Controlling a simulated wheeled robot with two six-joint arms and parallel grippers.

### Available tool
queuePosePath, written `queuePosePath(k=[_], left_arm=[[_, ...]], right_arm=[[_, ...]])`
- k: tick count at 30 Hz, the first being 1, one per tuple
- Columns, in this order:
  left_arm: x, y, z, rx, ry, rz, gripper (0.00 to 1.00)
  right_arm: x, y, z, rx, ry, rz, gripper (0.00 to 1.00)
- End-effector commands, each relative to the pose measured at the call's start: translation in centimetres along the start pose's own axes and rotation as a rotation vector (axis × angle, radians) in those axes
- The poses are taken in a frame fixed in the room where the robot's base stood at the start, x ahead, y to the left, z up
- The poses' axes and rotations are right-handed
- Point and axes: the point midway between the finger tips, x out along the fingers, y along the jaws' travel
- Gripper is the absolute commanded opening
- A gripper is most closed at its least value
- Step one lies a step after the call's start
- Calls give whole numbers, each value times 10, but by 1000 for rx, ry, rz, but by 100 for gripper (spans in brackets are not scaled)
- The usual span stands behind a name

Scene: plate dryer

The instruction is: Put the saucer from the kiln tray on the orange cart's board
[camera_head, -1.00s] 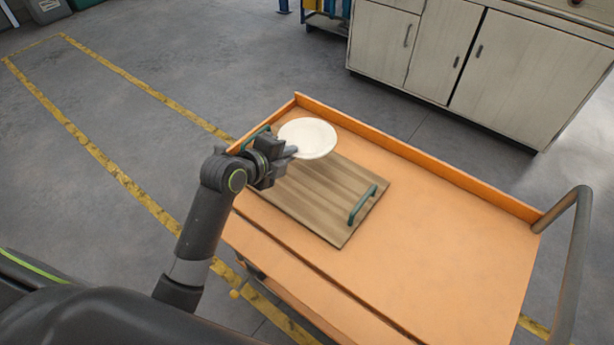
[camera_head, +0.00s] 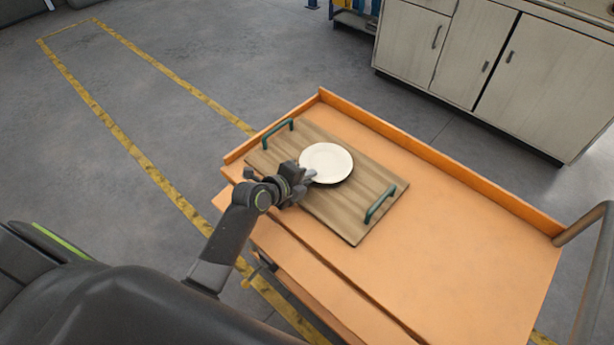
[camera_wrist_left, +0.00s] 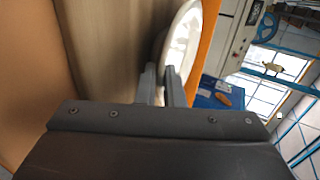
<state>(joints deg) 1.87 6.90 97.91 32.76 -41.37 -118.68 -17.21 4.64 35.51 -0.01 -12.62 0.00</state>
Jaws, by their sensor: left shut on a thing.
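The white saucer (camera_head: 327,162) is over the middle of the wooden board (camera_head: 337,219) on the orange cart (camera_head: 460,262). The board has a green handle at each end. My left gripper (camera_head: 309,176) is shut on the saucer's near rim. The left wrist view also shows the saucer (camera_wrist_left: 184,45) edge-on between the two fingers, with the board (camera_wrist_left: 110,45) beside it. A dark shadow lies close along the saucer's edge; I cannot tell whether it touches the board. My right gripper and the kiln tray are not in view.
The cart has a raised orange rim (camera_head: 440,160) at the back and a grey push handle (camera_head: 590,260) at the right. A pale cabinet (camera_head: 480,70) stands behind it. The cart top right of the board is bare.

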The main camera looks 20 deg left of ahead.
Motion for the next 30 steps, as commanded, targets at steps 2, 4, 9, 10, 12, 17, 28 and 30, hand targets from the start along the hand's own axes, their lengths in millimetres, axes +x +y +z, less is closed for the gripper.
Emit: queuePosePath(k=[2, 4, 9, 10, 12, 17, 28, 30], left_arm=[[0, 0, 0, 0, 0, -2, 0], [1, 1, 0, 0, 0, 0, 10], [0, 1, 0, 0, 0, 0, 17], [0, 1, 0, 0, 0, 0, 17], [0, 1, 0, 0, 0, 0, 17], [-2, -1, 0, 1, 0, 0, 17], [-57, 1, 0, 2, -1, 0, 17], [-70, 1, 1, 3, -1, 1, 17]], right_arm=[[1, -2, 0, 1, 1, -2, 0], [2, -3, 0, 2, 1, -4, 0], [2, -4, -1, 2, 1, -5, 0], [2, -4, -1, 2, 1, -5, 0], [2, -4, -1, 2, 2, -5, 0], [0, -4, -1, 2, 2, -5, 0], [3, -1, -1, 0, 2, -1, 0], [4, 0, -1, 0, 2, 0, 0]])
